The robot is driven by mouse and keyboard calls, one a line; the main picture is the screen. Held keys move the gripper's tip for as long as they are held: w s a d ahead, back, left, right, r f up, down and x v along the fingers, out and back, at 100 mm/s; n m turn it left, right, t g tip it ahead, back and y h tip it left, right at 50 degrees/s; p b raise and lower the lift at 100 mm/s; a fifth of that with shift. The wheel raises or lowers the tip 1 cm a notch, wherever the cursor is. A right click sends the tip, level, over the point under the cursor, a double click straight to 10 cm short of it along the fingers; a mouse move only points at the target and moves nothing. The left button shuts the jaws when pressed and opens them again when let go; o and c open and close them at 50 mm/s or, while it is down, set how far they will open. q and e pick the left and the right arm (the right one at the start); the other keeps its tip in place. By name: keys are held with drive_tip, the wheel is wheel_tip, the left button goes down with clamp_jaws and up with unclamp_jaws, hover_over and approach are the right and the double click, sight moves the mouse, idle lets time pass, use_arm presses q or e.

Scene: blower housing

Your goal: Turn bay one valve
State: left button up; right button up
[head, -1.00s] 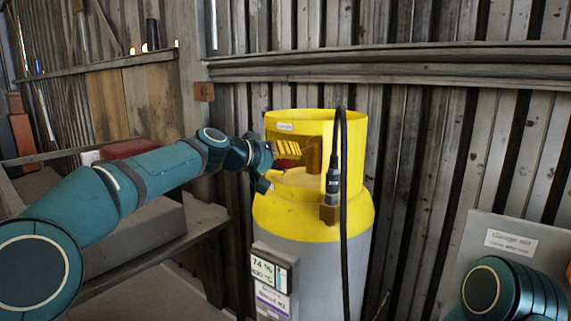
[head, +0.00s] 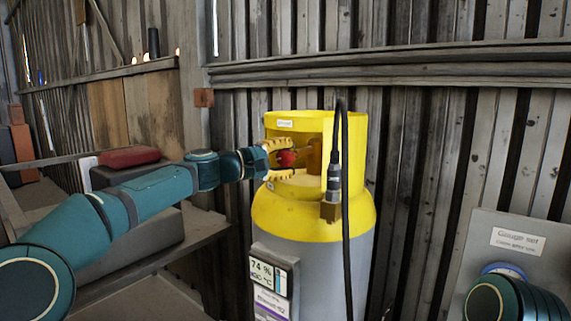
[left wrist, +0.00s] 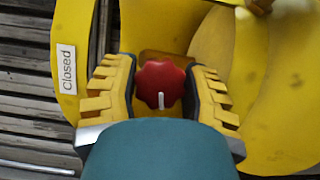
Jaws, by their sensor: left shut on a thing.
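The red valve knob (head: 286,158) sits inside the yellow collar on top of the yellow-and-grey cylinder (head: 312,214). In the left wrist view the scalloped knob (left wrist: 159,84) has a white mark pointing down in the picture. My left gripper (head: 289,159) reaches in through the collar's opening from the left. Its yellow ridged fingers are shut on the knob, one above and one below it in the head view. A label reading "Closed" (left wrist: 67,69) is on the collar. My right gripper is out of view; only part of my right arm shows at lower right.
A black hose (head: 344,210) with a metal fitting runs down the cylinder's front. A display reading 74 % (head: 268,272) is on its side. A red case (head: 130,157) lies on the left. A plank wall stands behind.

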use_arm(q)
drive_tip(key=shift+r+n, duration=0.1)
drive_tip(key=shift+n, duration=0.4)
drive_tip(key=o, duration=1.2)
